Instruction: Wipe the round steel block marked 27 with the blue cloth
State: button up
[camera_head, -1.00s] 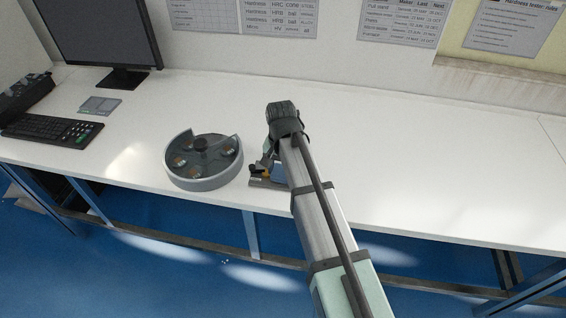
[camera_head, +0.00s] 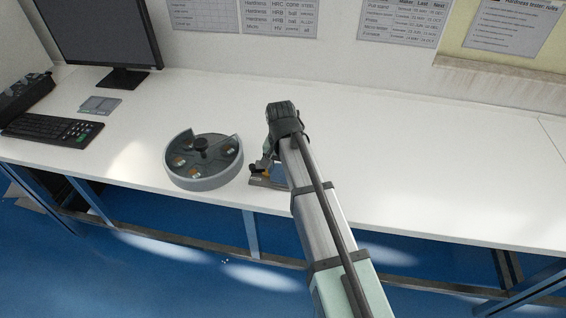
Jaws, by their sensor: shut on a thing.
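A round grey holder (camera_head: 203,184) stands on the white bench and carries several small steel blocks around a dark central knob (camera_head: 201,144). The number 27 is too small to read on any block. My gripper (camera_head: 262,172) is low over the bench just right of the holder, partly hidden by my arm. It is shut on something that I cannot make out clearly.
A monitor (camera_head: 105,35), a keyboard (camera_head: 50,129) and a small grey flat item (camera_head: 100,105) are on the left of the bench (camera_head: 420,160). Printed sheets hang on the wall behind. The bench right of my arm is clear. Its front edge is close to my gripper.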

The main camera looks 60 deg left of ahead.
jog(key=shift+w+a, duration=1.5)
jog(key=shift+w, duration=0.05)
notch_tip(320, 180, up, 8)
jog(key=shift+d, duration=0.15)
jog(key=shift+r, duration=0.1)
